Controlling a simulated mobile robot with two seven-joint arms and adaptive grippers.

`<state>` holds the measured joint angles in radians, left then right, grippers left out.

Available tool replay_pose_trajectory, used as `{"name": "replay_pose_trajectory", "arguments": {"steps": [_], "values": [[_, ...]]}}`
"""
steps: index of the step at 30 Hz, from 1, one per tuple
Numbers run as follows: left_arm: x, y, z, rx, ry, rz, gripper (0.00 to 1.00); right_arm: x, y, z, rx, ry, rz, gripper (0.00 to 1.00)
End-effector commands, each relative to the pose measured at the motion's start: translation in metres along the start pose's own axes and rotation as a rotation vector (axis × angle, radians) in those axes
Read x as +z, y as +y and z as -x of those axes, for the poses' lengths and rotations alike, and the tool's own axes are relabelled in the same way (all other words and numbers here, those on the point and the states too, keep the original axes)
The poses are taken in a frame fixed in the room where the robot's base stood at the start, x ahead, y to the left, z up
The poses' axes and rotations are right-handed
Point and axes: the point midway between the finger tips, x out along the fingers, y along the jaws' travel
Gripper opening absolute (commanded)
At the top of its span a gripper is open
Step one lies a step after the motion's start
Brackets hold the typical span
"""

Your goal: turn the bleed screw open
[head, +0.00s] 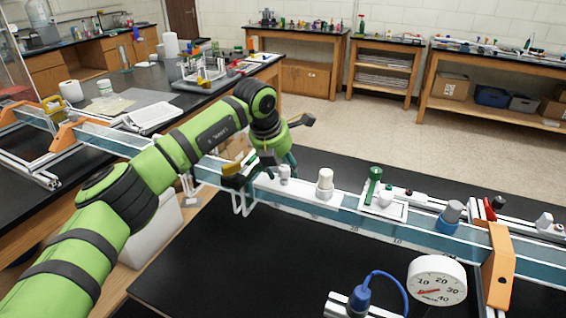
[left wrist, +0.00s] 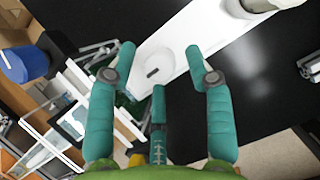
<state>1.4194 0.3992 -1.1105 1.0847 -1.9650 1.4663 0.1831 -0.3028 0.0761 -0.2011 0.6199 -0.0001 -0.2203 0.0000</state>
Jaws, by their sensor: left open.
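A small white-grey knob (head: 284,172) stands at the left end of the white strip on the rail; I take it to be the bleed screw. In the left wrist view it shows from above as a round white top (left wrist: 150,62) with a short dark mark. My left gripper (head: 272,170) is open above it. In the left wrist view, the teal fingers of the gripper (left wrist: 160,50) lie on either side of the knob, apart from it as far as I can tell, with a third finger below. My right gripper is not in view.
A larger white knob (head: 325,181) stands to the right on the strip. Farther along the rail are a green-handled part (head: 373,180), a blue-based knob (head: 448,217) and an orange bracket (head: 498,264). A dial gauge (head: 437,281) sits in front. The black tabletop before the rail is largely clear.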

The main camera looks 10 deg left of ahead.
Motion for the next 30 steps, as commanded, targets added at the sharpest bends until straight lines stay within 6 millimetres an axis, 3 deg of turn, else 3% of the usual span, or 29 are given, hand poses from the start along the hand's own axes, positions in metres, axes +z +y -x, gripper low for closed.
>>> {"name": "replay_pose_trajectory", "arguments": {"steps": [11, 12, 15, 30], "values": [[0.0, 0.0, -0.009, 0.0, -0.001, -0.001, 0.52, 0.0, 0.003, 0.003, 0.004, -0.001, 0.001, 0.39], [0.0, 0.0, -0.009, 0.0, -0.001, -0.001, 0.36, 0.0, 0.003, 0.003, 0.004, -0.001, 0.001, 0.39], [0.0, -0.001, -0.009, -0.001, -0.001, -0.001, 0.0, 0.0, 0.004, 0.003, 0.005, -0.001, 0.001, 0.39], [0.001, -0.003, -0.009, 0.024, -0.005, 0.064, 0.0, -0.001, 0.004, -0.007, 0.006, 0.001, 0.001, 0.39]]}}
